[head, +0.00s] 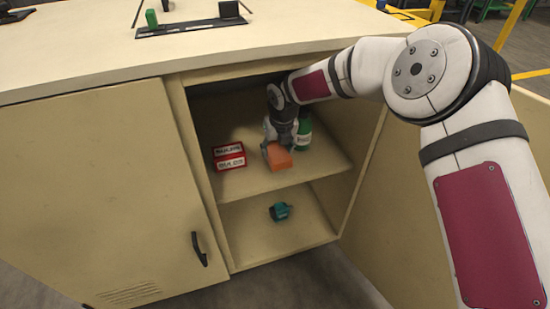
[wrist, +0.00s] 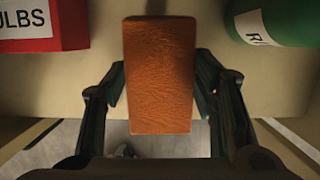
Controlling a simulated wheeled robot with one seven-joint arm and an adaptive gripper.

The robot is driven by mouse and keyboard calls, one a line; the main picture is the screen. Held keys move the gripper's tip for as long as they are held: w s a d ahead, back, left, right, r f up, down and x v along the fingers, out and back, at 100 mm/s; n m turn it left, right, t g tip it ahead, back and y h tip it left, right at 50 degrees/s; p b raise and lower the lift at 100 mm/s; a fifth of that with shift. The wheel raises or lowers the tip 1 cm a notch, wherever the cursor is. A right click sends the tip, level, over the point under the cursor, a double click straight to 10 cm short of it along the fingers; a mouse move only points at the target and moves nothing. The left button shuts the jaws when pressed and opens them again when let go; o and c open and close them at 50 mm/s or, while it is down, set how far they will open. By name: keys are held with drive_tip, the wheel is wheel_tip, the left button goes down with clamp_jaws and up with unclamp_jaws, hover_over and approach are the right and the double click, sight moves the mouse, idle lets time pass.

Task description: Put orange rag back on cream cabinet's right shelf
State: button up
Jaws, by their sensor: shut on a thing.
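The orange rag (head: 278,157) is a folded block in my gripper (head: 279,148), inside the open right part of the cream cabinet (head: 100,170). It is at the upper shelf (head: 255,182), near the shelf's front edge, between a red box and a green bottle. In the wrist view the rag (wrist: 158,75) fills the middle, with the dark fingers (wrist: 159,88) closed on its left and right sides. Whether the rag touches the shelf is hard to tell. The rag's lower end in the wrist view reaches past the shelf's front edge.
A teal item (head: 280,211) lies on the lower level. The cabinet's right door (head: 405,215) is open. Shelf room is free to the right.

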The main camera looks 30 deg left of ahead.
sight(276, 151)
drive_tip(key=shift+s+b+x, duration=0.15)
drive_tip(key=shift+b+x, duration=0.35)
drive_tip(key=shift+x, duration=0.4)
drive_tip(key=shift+s+b+x, duration=0.15)
drive_tip(key=shift+b+x, duration=0.3)
drive_tip(key=shift+x, duration=0.45)
drive_tip(key=shift+f, duration=0.15)
drive_tip(key=o, duration=1.1)
drive_tip(key=p+v, duration=0.1)
drive_tip(key=v, duration=0.2)
drive_tip(key=shift+s+d+r, duration=0.15)
drive_tip(key=shift+d+r, duration=0.1)
drive_tip(key=shift+r, duration=0.05)
drive_tip(key=s+d+p, duration=0.1)
drive_tip(key=s+d, duration=0.1)
drive_tip(key=d, duration=0.1)
drive_tip(key=s+d+p, duration=0.1)
drive_tip(key=s+d, duration=0.1)
drive_tip(key=s, duration=0.1)
drive_tip(key=s+d+p, duration=0.1)
drive_tip(key=s+d, duration=0.1)
drive_tip(key=d, duration=0.1)
drive_tip(key=shift+s+d+f, duration=0.2)
drive_tip(key=shift+s+d, duration=0.1)
